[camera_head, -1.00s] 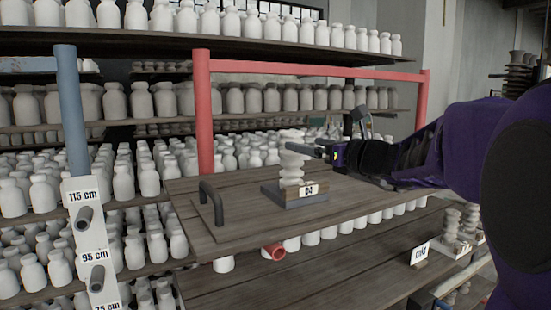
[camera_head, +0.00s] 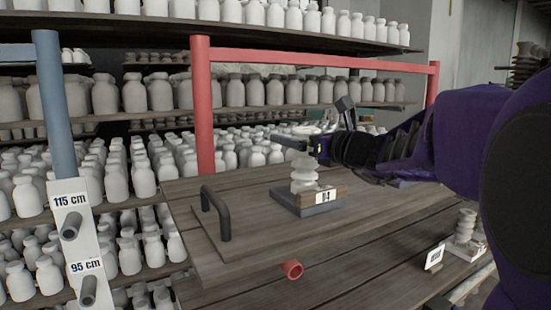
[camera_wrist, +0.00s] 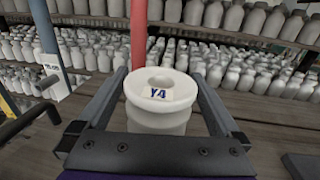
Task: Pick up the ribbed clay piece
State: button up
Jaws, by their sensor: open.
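The ribbed clay piece (camera_head: 304,177) is pale and stacked in rings. It stands upright on a dark base (camera_head: 310,209) with a wooden label block (camera_head: 326,196) reading D-4. In the wrist view the piece (camera_wrist: 160,118) has a round top with a hole and a tag reading Y4.
The base stands on a wooden board (camera_head: 255,228) with a dark handle (camera_head: 216,215) at its left. A red post (camera_head: 203,110) and rail stand behind. Shelves of white jars fill the back. Another ribbed piece (camera_head: 465,225) stands at the right near a small sign (camera_head: 434,257).

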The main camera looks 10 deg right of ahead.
jog(key=shift+w, duration=0.1)
jog(key=shift+r, duration=0.1)
grip_shut()
dwell(0.4)
